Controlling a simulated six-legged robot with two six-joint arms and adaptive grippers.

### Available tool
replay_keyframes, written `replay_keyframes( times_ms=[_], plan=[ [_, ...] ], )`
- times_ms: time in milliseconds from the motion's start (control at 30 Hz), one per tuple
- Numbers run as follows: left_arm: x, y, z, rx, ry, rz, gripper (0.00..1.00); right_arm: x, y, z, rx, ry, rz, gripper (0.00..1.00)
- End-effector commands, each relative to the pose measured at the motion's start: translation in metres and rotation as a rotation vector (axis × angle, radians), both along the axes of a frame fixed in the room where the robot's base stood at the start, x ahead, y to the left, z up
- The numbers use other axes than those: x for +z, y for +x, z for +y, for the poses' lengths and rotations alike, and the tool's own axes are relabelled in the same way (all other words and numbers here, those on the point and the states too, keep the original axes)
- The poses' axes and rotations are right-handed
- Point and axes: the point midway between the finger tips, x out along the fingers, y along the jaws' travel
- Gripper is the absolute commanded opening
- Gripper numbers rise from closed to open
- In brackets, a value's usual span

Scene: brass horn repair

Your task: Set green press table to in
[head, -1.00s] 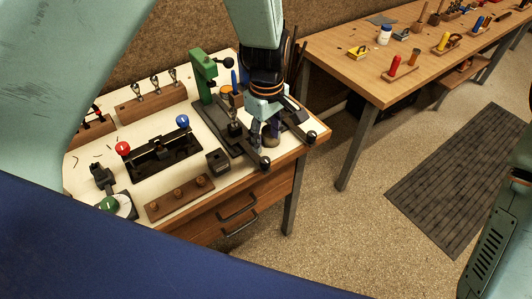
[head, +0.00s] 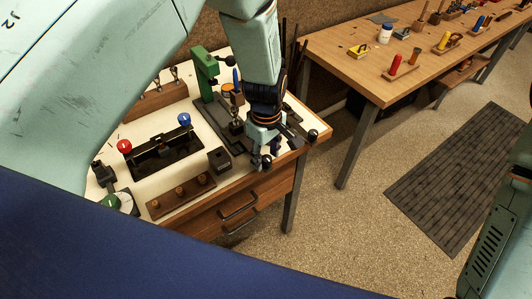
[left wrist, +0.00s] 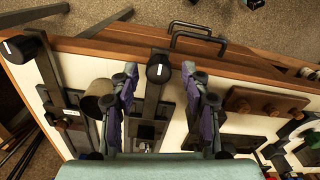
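The green press (head: 204,68) stands at the back of the bench, with a dark base and slide bar (head: 228,128) running toward the front edge. In the left wrist view a dark slide bar (left wrist: 151,105) ends in a black knob (left wrist: 158,68). My left gripper (head: 263,164) is above the bench's front edge at the end of this bar. It also shows in the left wrist view (left wrist: 160,82), open, one finger on each side of the knob with gaps. In the head view the gripper hides most of the knob. My right gripper is out of view.
A second slide bar with a black knob (head: 313,134) lies to the right, and a brown cylinder (left wrist: 98,97) stands between the bars. A dark block (head: 220,159), a wooden peg strip (head: 181,196) and a red-and-blue-knobbed fixture (head: 160,152) are to the left.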

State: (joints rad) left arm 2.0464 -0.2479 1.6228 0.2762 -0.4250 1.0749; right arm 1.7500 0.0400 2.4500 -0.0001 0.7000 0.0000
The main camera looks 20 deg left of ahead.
Motion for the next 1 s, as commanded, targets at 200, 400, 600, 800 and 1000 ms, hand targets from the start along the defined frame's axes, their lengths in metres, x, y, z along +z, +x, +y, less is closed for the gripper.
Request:
replay_keyframes(
  times_ms=[200, 400, 600, 800, 1000],
  plan=[
    [0.0002, 0.0000, 0.0000, -0.001, 0.000, 0.000, 0.27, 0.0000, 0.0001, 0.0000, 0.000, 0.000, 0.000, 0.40],
    [0.0003, 0.0003, -0.0001, -0.001, 0.000, -0.001, 0.10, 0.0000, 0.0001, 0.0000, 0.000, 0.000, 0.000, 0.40],
    [0.0004, 0.0001, 0.0000, -0.001, 0.000, 0.000, 0.00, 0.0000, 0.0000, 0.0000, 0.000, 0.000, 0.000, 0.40],
    [0.0004, -0.0001, 0.0000, -0.001, 0.000, 0.001, 0.00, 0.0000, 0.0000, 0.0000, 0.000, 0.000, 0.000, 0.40],
    [-0.0002, 0.0023, 0.0022, 0.000, -0.001, 0.000, 0.00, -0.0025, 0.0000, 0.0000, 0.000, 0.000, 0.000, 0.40]
  ],
)
